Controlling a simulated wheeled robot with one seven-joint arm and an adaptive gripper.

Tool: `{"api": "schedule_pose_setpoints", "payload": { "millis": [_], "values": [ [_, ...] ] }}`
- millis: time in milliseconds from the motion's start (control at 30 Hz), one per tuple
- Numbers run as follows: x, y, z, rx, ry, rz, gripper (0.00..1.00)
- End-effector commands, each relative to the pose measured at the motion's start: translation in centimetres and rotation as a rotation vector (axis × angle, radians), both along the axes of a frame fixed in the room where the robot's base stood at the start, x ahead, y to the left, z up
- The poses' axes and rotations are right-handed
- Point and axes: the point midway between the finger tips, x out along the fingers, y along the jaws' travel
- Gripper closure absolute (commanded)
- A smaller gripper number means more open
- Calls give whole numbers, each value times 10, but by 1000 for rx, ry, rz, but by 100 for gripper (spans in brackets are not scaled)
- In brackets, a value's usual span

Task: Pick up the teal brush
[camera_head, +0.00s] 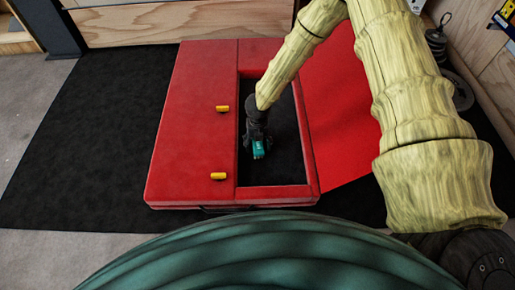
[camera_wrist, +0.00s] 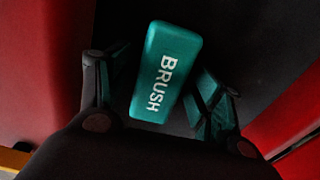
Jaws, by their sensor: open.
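The teal brush (camera_wrist: 165,72) shows in the wrist view as a block with "BRUSH" in white letters. It lies in the dark recess of the red case (camera_head: 190,135). My gripper (camera_wrist: 163,95) is open, with one finger on each side of the brush. Its right finger is close to the brush's side, and a gap shows at the left finger. I cannot tell whether either finger touches it. In the head view, my gripper (camera_head: 258,147) reaches down into the recess, and a teal part shows at its tip; the rest is hidden.
The recess has red walls on both sides, close to my gripper. Two yellow pieces (camera_head: 222,109) (camera_head: 218,176) sit on the case's left part. A red panel (camera_head: 335,110) slopes at the right. The case stands on a black mat (camera_head: 90,140), with free room at left.

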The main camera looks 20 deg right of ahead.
Motion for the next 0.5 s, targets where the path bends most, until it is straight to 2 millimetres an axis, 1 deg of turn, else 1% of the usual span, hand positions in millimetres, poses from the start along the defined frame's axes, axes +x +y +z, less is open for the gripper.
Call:
{"api": "schedule_pose_setpoints", "payload": {
  "millis": [233, 367, 400, 467, 500],
  "values": [
    [1, 0, 0, 0, -1, 0, 34],
    [1, 0, 0, 0, -1, 0, 58],
    [1, 0, 0, 0, -1, 0, 65],
    [1, 0, 0, 0, -1, 0, 76],
    [1, 0, 0, 0, -1, 0, 83]
  ]
}}
